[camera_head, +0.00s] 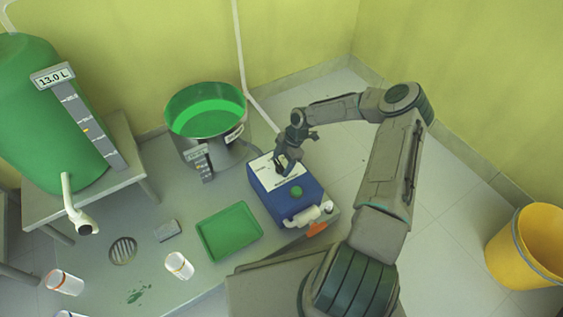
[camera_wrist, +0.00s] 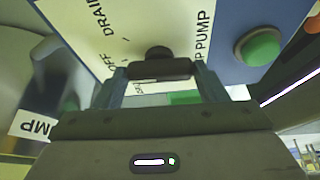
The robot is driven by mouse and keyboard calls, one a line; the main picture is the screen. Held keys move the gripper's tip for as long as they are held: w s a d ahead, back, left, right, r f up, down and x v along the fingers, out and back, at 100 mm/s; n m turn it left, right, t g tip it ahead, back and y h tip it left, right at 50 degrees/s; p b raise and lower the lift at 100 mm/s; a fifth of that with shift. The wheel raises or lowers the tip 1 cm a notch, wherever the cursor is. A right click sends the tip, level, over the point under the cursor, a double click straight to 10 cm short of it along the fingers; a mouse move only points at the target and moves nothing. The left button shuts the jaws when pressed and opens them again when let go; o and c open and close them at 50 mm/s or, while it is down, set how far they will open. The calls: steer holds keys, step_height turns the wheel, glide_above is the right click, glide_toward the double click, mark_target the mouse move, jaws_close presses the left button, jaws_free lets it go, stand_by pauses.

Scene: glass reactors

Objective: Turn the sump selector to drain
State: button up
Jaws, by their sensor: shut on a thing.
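The blue pump box (camera_head: 262,196) stands on the grey platform, with a white label panel on top. The wrist view shows its face with the words DRAIN, OFF and PUMP, and a third position mark partly hidden by my gripper. The black sump selector (camera_wrist: 158,52) sits on this face, its bar lying across the picture. My gripper (camera_wrist: 162,72) is shut on the selector, one finger at each end of the bar. In the head view my gripper (camera_head: 281,163) is over the label panel. Which mark the selector points to is unclear. A green button (camera_wrist: 258,47) is beside it.
A metal vessel (camera_head: 222,150) with green liquid stands behind the box. A green tank (camera_head: 40,120) is far left, a yellow bucket (camera_head: 520,255) far right.

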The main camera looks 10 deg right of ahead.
steer(key=m+p, duration=0.1)
steer(key=m, duration=0.1)
steer(key=m+t, duration=0.1)
steer(key=shift+s+r+m+p, duration=0.15)
steer(key=shift+m+p, duration=0.2)
steer(key=shift+m, duration=0.05)
steer(key=shift+s+m+t+p, duration=0.15)
steer(key=shift+m+t+p, duration=0.65)
steer(key=shift+m, duration=1.4)
steer(key=shift+t, duration=0.3)
steer(key=o, duration=1)
steer(key=p+v, duration=0.4)
steer(key=v, duration=0.9)
steer(key=shift+r+p, duration=0.3)
steer(key=shift+p, duration=0.05)
